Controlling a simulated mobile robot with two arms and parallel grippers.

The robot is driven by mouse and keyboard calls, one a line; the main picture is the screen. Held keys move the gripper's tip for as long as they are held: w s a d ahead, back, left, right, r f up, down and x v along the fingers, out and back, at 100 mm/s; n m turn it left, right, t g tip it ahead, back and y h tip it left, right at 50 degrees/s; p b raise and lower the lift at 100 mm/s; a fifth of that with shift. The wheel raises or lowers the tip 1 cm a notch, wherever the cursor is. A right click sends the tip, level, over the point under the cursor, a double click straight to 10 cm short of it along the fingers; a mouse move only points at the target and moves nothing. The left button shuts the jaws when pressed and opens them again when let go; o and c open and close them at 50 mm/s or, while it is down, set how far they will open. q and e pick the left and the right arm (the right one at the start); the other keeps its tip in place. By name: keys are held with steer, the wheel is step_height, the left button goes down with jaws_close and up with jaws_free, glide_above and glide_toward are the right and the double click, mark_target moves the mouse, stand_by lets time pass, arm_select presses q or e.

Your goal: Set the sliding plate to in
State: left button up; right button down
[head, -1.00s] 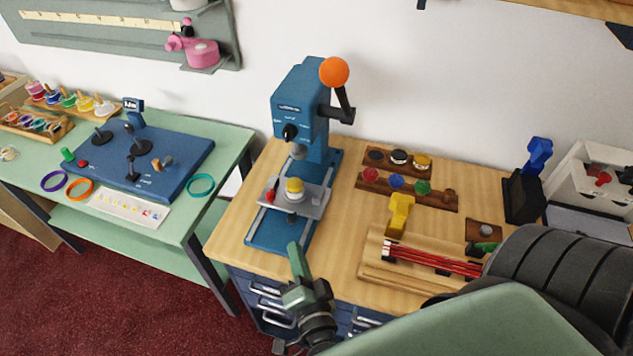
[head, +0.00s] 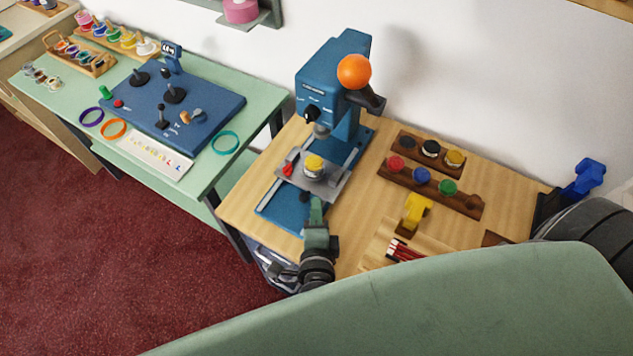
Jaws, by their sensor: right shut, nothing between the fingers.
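The blue press (head: 328,82) stands on the wooden counter, with an orange ball on its black lever. Its grey sliding plate (head: 335,182) sits on the rails of the blue base, toward the front part of the base. The plate carries a yellow-topped round piece (head: 314,164) and a red clamp (head: 288,169). A dark knob (head: 304,196) shows at the plate's front edge. My right gripper (head: 316,203) is shut and empty, its fingertips just beside the knob at the plate's front. I cannot tell whether they touch. My left gripper is not in view.
Right of the press are racks of coloured ink pots (head: 421,175), a yellow holder (head: 414,213) and red sticks (head: 402,251). A green table (head: 252,98) with a blue control panel stands left, across a gap. My own green body part covers the lower right.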

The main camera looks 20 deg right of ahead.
mark_target(325, 179)
steer(key=x, duration=0.2)
steer(key=r+p+x, duration=0.1)
steer(key=x, duration=0.2)
steer(key=shift+w+d+p, duration=0.1)
steer(key=shift+w+p, duration=0.2)
steer(key=shift+w+d+f, duration=0.15)
steer(key=shift+w, duration=0.15)
steer(key=shift+w+d, duration=0.2)
steer(key=shift+d, duration=0.1)
steer(key=w+d+p, duration=0.2)
steer(key=d, duration=0.1)
steer(key=shift+w+r, duration=0.1)
steer(key=shift+r, duration=0.1)
steer(key=shift+w+d+f, duration=0.1)
steer(key=shift+f, duration=0.05)
